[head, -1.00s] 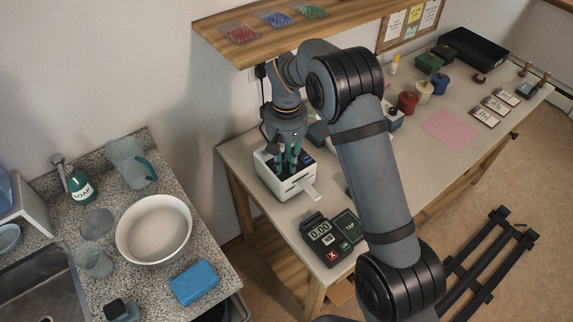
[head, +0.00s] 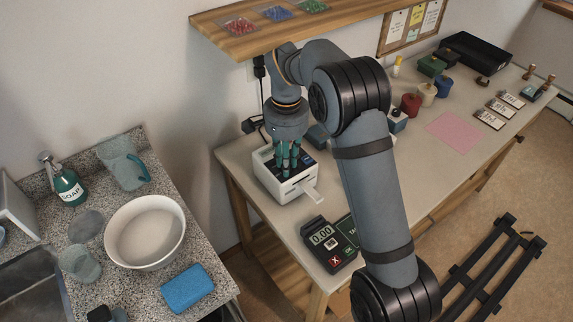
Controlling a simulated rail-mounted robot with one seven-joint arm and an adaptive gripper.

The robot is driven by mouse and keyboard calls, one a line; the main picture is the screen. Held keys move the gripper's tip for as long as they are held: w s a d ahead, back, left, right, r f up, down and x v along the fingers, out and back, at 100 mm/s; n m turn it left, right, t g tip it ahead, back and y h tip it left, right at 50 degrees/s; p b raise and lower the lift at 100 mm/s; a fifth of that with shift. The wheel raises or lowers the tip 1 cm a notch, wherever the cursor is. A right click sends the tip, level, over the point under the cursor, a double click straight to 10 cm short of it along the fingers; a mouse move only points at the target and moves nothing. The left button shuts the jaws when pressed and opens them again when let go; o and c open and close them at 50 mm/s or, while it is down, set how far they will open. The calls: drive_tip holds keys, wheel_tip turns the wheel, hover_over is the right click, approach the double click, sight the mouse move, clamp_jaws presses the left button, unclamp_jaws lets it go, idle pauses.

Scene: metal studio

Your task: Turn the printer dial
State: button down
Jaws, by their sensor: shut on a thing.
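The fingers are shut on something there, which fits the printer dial. The dial itself is hidden behind the fingers, so I cannot tell its angle.
A payment terminal (head: 322,238) sits in front of the printer, partly behind my arm. A wooden shelf (head: 215,38) hangs above at the back. Red, cream and blue jars (head: 411,103) stand to the right. A stone counter with a white bowl (head: 144,266) is at left.

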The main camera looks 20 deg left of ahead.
drive_tip(key=shift+m+b, duration=0.8)
drive_tip(key=shift+m, duration=1.3)
drive_tip(key=c, duration=1.5)
unclamp_jaws()
drive_tip(key=shift+c, duration=0.2)
wheel_tip(320, 180, up, 12)
